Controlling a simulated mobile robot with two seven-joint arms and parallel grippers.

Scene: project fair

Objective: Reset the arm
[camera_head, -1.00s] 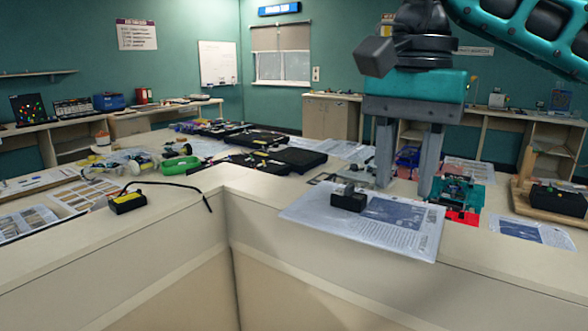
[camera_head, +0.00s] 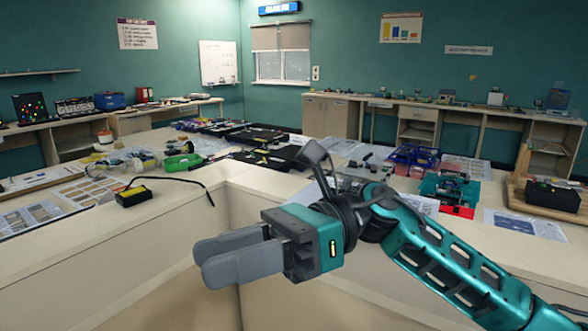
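My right arm comes in from the lower right, with its teal links and dark wrist. My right gripper (camera_head: 202,262) is in front of the counter's inner corner and points left. Its two grey fingers are apart, one behind the other from this side, with nothing seen between them. My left gripper is not in view. The wrist and hand hide part of the right-hand counter, including most of the paper sheet there.
A yellow-and-black box (camera_head: 133,197) with a cable lies on the left counter (camera_head: 75,245). Black trays (camera_head: 262,136), a green item (camera_head: 181,162), a teal-and-red device (camera_head: 450,190) and a wooden stand (camera_head: 518,180) crowd the counters. Space above them looks free.

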